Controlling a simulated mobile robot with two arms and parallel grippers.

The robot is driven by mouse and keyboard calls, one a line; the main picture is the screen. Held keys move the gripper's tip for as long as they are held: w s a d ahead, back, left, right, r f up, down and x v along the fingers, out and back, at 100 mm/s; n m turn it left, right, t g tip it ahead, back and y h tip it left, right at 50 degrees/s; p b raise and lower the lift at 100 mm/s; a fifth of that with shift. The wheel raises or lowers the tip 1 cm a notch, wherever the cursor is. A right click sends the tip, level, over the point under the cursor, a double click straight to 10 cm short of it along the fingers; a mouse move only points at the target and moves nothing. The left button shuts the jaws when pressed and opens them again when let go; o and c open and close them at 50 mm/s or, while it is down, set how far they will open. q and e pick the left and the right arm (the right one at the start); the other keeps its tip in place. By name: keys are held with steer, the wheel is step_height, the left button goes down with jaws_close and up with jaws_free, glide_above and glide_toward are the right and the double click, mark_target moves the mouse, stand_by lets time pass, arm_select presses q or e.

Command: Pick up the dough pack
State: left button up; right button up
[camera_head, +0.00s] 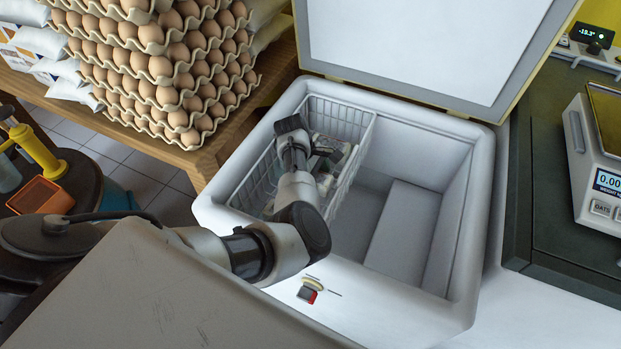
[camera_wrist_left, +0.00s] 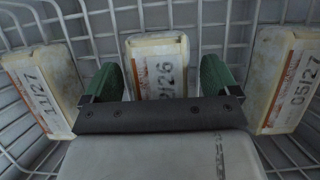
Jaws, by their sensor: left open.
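Three pale dough packs with orange-and-white date labels show in the left wrist view, in a wire basket (camera_head: 258,180) inside the open chest freezer (camera_head: 420,318). The middle pack (camera_wrist_left: 158,50) has a label ending in "/26". The left pack (camera_wrist_left: 42,85) reads "11/27" and the right pack (camera_wrist_left: 290,80) reads "05/27". My left gripper (camera_wrist_left: 159,80) is open, its green fingers on either side of the middle pack; I cannot tell whether they touch it. In the head view my left arm reaches down into the basket and hides most of the packs. My right gripper is not in view.
The freezer lid (camera_head: 410,45) stands open at the back. The freezer's right side, beside the basket, looks empty. Stacked egg trays (camera_head: 160,65) stand on a wooden table to the left. A scale (camera_head: 600,150) sits on a dark counter to the right.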

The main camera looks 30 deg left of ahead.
arm_select(q)
steer(key=shift+c, duration=0.3)
steer(key=c, duration=1)
steer(key=shift+c, duration=0.7)
steer(key=shift+r, duration=0.1)
